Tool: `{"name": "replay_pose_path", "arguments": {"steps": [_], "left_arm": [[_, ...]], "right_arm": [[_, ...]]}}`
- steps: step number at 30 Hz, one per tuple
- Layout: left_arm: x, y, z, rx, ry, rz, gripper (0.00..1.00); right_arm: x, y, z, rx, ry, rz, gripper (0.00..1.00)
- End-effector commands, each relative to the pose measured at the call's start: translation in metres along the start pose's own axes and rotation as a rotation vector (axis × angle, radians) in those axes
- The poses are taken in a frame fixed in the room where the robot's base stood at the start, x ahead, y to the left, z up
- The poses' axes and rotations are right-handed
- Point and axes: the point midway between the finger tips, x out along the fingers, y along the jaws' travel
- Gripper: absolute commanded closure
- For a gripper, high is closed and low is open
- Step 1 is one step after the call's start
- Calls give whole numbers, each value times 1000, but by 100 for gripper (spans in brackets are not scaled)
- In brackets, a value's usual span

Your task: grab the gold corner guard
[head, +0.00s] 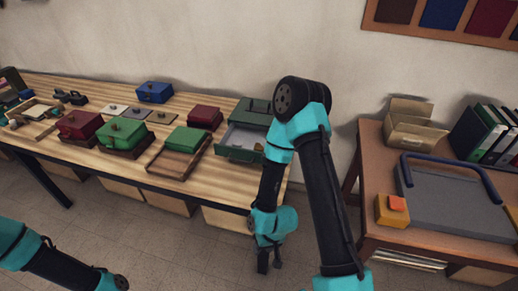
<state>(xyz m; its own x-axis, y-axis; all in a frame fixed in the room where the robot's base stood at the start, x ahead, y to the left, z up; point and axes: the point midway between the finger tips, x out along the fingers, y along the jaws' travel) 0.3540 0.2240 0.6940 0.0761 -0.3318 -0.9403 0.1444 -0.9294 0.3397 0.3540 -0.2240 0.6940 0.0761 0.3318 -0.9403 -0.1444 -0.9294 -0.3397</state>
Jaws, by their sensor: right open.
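A small gold-coloured piece (258,147) shows in the open drawer of a green cabinet (257,106). It may be the gold corner guard, but it is too small to be sure, and my right arm passes close beside it. My right gripper (270,265) is open and points down in front of the table's right end, over the floor. It is below and apart from the drawer (240,140). Only links of my left arm show at the lower left; its gripper is out of the picture.
The wooden table (75,90) holds a blue box (154,92), red boxes (79,125), green boxes (122,132) and a shallow wooden tray (172,162). At right, a desk (372,150) bears a grey board (450,200) and a yellow block (390,211).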

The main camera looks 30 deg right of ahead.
Motion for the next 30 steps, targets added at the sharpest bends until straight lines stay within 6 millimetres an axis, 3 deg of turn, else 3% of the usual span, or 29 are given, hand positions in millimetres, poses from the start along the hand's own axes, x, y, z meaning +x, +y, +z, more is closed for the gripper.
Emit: {"name": "replay_pose_path", "arguments": {"steps": [5,20,30], "left_arm": [[0,0,0,0,0,0,66],[0,0,0,0,0,0,18],[0,0,0,0,0,0,17]], "right_arm": [[0,0,0,0,0,0,57],[0,0,0,0,0,0,57],[0,0,0,0,0,0,57]]}}
